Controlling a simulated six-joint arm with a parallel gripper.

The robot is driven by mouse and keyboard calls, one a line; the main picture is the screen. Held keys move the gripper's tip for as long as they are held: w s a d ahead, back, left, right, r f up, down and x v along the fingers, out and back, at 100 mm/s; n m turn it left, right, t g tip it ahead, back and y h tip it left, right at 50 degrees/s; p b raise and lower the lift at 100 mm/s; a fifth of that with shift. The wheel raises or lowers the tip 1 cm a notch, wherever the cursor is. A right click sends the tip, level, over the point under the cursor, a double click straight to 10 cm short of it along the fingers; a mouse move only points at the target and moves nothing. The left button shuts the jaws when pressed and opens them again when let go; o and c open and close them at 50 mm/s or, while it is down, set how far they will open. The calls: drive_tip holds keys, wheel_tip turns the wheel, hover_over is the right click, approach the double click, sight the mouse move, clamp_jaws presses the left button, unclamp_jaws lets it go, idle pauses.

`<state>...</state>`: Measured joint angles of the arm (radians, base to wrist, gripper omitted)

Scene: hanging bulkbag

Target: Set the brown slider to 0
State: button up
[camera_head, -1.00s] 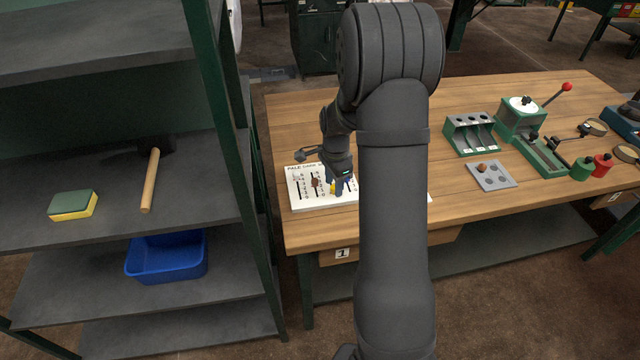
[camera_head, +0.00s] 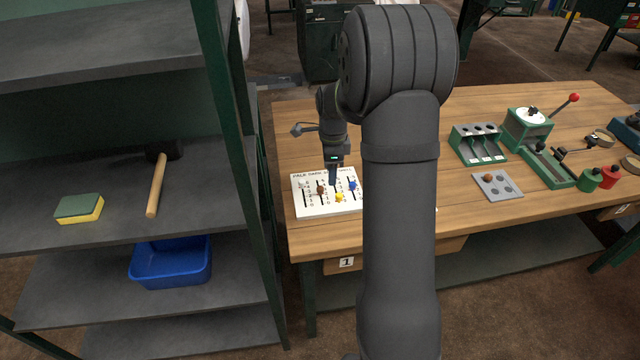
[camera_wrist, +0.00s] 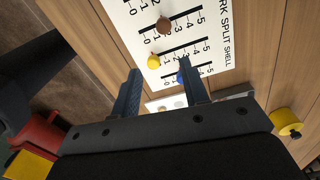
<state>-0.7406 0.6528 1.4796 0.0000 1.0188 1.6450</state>
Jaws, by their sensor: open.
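My gripper (camera_head: 333,183) is over the board, pointing down. In the wrist view its two fingers (camera_wrist: 160,72) are apart with nothing held, and the brown slider lies beyond their tips.
The board lies on a wooden table (camera_head: 470,215) at its left end. A shelf (camera_head: 215,90) with a green post rises to the left.

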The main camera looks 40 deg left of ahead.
sight(320, 188)
drive_tip(key=a+r+m, duration=0.3)
drive_tip(key=r+m, duration=0.4)
drive_tip(key=r, duration=0.4)
drive_tip(key=shift+m, duration=0.3)
drive_tip(key=f, duration=1.1)
drive_tip(key=s+f, duration=0.1)
drive_tip(key=f, duration=0.5)
drive_tip(key=shift+a+f, duration=0.1)
drive_tip(key=shift+f, duration=0.15)
drive_tip(key=shift+c, duration=0.2)
